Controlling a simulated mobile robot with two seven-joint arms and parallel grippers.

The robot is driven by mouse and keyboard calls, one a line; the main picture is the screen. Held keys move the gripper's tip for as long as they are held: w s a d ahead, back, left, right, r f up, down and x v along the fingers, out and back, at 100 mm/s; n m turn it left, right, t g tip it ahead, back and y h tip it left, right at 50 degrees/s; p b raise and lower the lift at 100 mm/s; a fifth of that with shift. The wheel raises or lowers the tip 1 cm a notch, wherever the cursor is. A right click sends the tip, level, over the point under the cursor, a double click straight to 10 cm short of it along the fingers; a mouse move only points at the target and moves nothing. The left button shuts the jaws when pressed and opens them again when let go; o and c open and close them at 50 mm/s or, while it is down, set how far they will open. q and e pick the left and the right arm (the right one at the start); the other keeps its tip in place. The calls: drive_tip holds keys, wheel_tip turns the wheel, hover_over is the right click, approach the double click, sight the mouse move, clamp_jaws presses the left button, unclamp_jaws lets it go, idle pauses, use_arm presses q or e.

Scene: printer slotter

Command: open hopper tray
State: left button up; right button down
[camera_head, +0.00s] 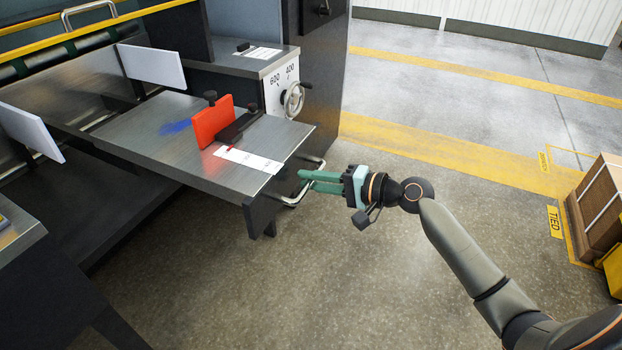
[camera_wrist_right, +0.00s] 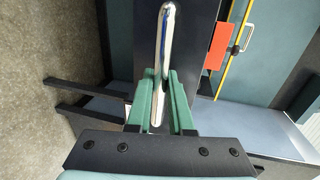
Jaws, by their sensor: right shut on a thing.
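The hopper tray (camera_head: 190,152) is a grey metal plate with a dark front panel that juts out from the machine. A bent metal handle (camera_head: 299,196) is fixed to its front end; it also shows as a bright bar in the right wrist view (camera_wrist_right: 164,50). My right gripper (camera_head: 306,181) is shut on the handle, its green fingers on either side of the bar. The right wrist view shows the fingertips (camera_wrist_right: 162,75) around the bar. My left gripper is not in view.
A red upright guide (camera_head: 211,121) and a white scale strip (camera_head: 249,159) are on the tray. A handwheel (camera_head: 293,99) is on the machine's side. Strapped boxes (camera_head: 600,195) stand at the far right.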

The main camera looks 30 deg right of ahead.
drive_tip(key=c, duration=0.8)
unclamp_jaws()
use_arm(q)
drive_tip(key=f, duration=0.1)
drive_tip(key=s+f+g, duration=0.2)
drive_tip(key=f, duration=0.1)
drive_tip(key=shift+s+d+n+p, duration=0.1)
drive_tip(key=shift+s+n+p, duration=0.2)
drive_tip(key=shift+p, duration=0.1)
use_arm(e)
drive_tip(key=v, duration=1.2)
drive_tip(key=shift+s, duration=0.25)
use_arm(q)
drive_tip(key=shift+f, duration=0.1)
use_arm(e)
drive_tip(key=shift+d, duration=0.15)
